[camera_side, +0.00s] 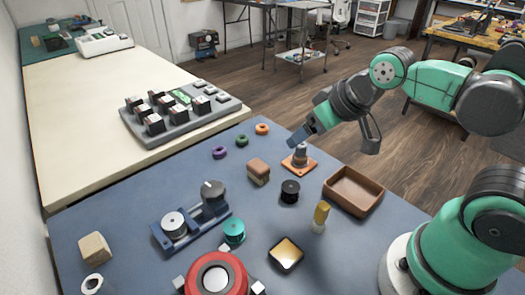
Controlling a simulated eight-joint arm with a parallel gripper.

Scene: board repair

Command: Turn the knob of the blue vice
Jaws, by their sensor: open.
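The blue vice (194,222) lies on the blue work surface, left of centre. A round pale knob (173,222) sits at its lower left end, and a grey cylinder with a small pale lever on top (212,190) stands at its upper right end. I cannot tell for sure which of the two is the knob to turn. My gripper (294,143) is to the upper right of the vice, well apart from it, in the air near the orange-based part (299,162). It is open, and nothing shows between its jaws.
Close to the vice stand a teal cylinder (234,232) and a red round device (216,275). A brown block (258,171), a black spool (290,191), a brown tray (353,190), a yellow-topped part (320,216) and a dark square dish (286,254) are spread to the right.

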